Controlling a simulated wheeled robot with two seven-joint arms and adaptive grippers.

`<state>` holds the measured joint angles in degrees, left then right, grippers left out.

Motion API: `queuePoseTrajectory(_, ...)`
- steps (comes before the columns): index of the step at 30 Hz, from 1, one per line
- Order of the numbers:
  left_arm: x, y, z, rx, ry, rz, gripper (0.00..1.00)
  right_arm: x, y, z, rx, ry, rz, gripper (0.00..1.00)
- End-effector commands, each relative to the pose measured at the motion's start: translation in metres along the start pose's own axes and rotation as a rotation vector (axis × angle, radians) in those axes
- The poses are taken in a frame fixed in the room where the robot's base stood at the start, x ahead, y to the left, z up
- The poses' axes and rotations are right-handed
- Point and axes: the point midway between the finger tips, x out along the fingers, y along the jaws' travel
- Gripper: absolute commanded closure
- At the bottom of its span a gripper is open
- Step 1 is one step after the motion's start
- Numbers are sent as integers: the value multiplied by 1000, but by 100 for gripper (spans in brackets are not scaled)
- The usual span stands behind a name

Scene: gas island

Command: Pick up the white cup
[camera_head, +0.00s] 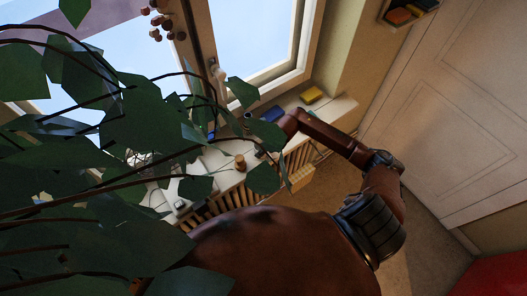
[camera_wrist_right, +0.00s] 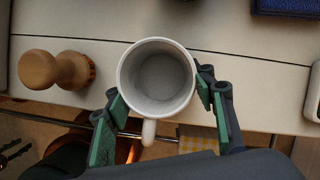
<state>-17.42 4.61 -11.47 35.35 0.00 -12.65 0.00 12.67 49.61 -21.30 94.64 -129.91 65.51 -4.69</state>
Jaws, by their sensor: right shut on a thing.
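The white cup (camera_wrist_right: 157,82) is seen from above in the right wrist view, upright and empty, with its handle pointing towards the bottom of the picture. My right gripper (camera_wrist_right: 160,108) has its green-padded fingers on both sides of the cup and is shut on it. I cannot tell whether the cup's base touches the pale surface below. In the head view my right arm reaches in from the right to the window-side counter. Its gripper and the cup are hard to make out there behind leaves. My left gripper is not in view.
A dark blue item (camera_wrist_right: 287,7) lies at the upper right. A yellow block (camera_head: 311,95) is on the sill. Large plant leaves (camera_head: 140,115) block much of the head view's left side.

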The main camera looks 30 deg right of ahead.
Motion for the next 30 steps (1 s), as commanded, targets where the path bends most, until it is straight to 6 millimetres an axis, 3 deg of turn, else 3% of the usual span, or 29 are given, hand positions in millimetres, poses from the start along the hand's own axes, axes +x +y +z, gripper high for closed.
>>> queuePoseTrajectory(7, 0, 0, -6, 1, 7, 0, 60, 0, -1, 0, 0, 1, -2, 80)
queuePoseTrajectory(20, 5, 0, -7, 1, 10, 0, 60, -10, -2, 5, -2, -2, -3, 80)
queuePoseTrajectory(23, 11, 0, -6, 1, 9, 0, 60, -23, -3, 10, -4, -3, -5, 80)
queuePoseTrajectory(30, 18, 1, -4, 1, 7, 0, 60, -88, 20, 0, -7, -1, -5, 80)
